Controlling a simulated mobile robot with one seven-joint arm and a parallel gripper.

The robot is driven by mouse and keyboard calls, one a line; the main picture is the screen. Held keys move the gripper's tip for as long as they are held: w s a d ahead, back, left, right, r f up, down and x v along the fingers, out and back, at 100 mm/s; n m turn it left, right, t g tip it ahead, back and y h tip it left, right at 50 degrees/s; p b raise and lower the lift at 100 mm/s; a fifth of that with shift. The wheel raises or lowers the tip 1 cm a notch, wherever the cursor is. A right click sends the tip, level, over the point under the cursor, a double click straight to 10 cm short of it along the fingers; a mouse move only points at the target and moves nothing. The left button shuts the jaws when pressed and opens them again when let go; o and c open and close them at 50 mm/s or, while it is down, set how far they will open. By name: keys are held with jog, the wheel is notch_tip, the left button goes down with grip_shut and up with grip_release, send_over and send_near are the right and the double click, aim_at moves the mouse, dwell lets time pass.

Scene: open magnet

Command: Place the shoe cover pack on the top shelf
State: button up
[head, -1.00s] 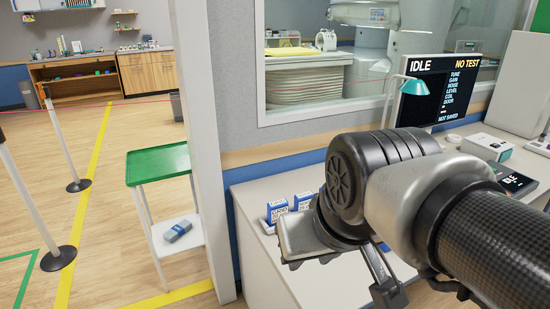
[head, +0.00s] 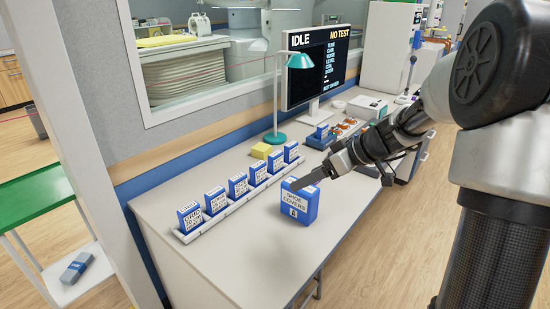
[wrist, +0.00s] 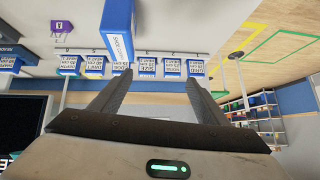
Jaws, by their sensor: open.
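The shoe cover pack (head: 299,202) is a blue box with a white label reading "SHOE COVERS". It stands upright on the white counter, in front of the row of packs. My gripper (head: 318,175) is open, its fingers pointing left and overlapping the pack's top in the head view. In the wrist view the pack (wrist: 117,30) lies beyond the open fingers (wrist: 159,77), not between them; contact cannot be told. A stand with a green top shelf (head: 38,207) is at the left edge, partly cut off.
Several blue labelled packs stand in a white rack (head: 236,203) behind the pack. A teal lamp (head: 276,100), a yellow block (head: 261,151) and a monitor (head: 316,65) are farther back. A grey-blue pack (head: 76,268) lies on the stand's lower shelf. A white post (head: 75,140) separates stand and counter.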

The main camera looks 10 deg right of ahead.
aim_at(299, 201)
jog(key=w+d+f+t, duration=0.2)
jog(key=w+d+f, duration=0.2)
jog(key=d, duration=0.3)
jog(key=shift+n, duration=0.3)
jog(key=x, duration=1.2)
jog(key=shift+f, duration=0.15)
jog(key=shift+x, duration=2.65)
jog(key=shift+w+d, duration=0.1)
jog(key=shift+d, duration=0.05)
jog(key=c, duration=1.5)
